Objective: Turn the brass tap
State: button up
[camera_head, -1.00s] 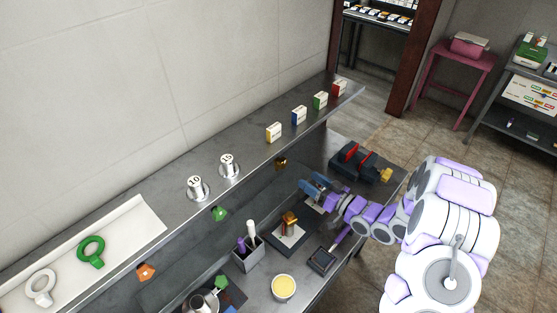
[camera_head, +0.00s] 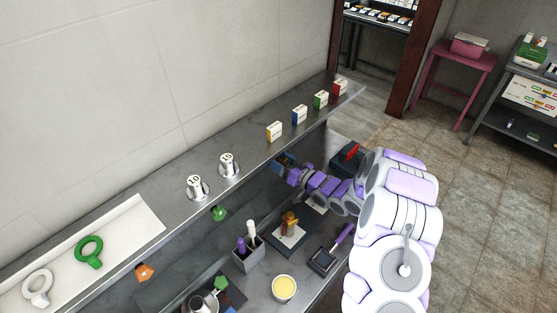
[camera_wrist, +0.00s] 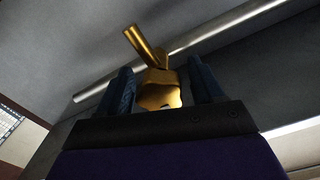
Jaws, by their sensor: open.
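The brass tap (camera_wrist: 158,88) shows in the wrist view, with a rounded body and a bar-like handle sticking up and to the left. My gripper (camera_wrist: 165,85) is open, with one blue finger on each side of the tap's body. I cannot tell whether either finger touches it. In the head view my gripper (camera_head: 284,162) is under the front edge of the shelf, and the tap is hidden there behind the gripper and arm.
A long metal shelf (camera_head: 250,150) runs just above my gripper, carrying small boxes and two weights (camera_head: 197,188). A dark red-topped case (camera_head: 347,158) is beside my arm.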

jog(key=shift+w+a, duration=0.2)
jog(key=shift+c, duration=0.2)
jog(key=c, duration=1)
jog(key=shift+n+b, duration=0.7)
jog(key=shift+n, duration=0.9)
jog(key=o, duration=1)
jog(key=shift+o, duration=0.2)
jog(key=shift+s+d, duration=0.1)
jog(key=p+v, duration=0.1)
jog(key=v, duration=1.6)
